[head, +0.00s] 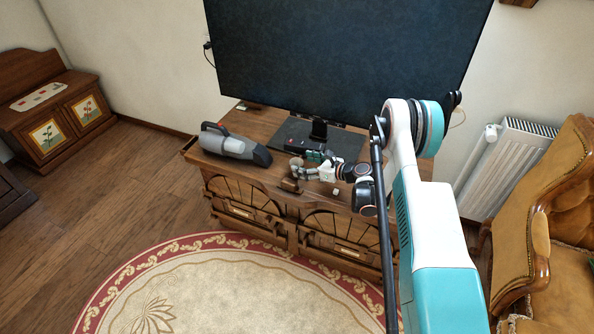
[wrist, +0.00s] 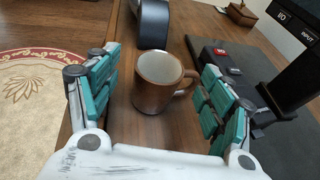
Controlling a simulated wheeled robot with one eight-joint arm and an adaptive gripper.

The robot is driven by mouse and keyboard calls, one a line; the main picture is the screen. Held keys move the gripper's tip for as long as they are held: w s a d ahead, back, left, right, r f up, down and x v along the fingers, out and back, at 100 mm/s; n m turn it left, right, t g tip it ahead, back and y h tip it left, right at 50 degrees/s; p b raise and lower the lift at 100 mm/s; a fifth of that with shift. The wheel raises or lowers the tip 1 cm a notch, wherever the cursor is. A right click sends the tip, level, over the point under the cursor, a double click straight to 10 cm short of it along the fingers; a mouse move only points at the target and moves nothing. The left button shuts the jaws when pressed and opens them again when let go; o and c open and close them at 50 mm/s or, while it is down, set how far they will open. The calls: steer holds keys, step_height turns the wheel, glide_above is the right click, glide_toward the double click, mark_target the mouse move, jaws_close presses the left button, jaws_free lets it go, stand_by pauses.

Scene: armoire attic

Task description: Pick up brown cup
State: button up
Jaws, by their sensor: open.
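The brown cup (wrist: 158,84) stands upright on the wooden cabinet top, its pale inside showing and its handle toward the right in the wrist view. My gripper (wrist: 160,88) is open, with one teal-padded finger on each side of the cup in that view. The cup looks untouched, with gaps to both fingers. In the head view my gripper (head: 308,162) is over the cabinet top, pointing left. A small brown shape just below it there appears to be the cup (head: 289,185).
A grey handheld vacuum (head: 235,145) lies on the cabinet (head: 268,183) to the left, also showing beyond the cup in the wrist view (wrist: 153,22). A large screen (head: 340,55) stands behind on a dark base (head: 345,146). An armchair (head: 548,215) is at right.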

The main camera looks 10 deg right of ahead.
steer(key=shift+x, duration=1.2)
steer(key=c, duration=1.3)
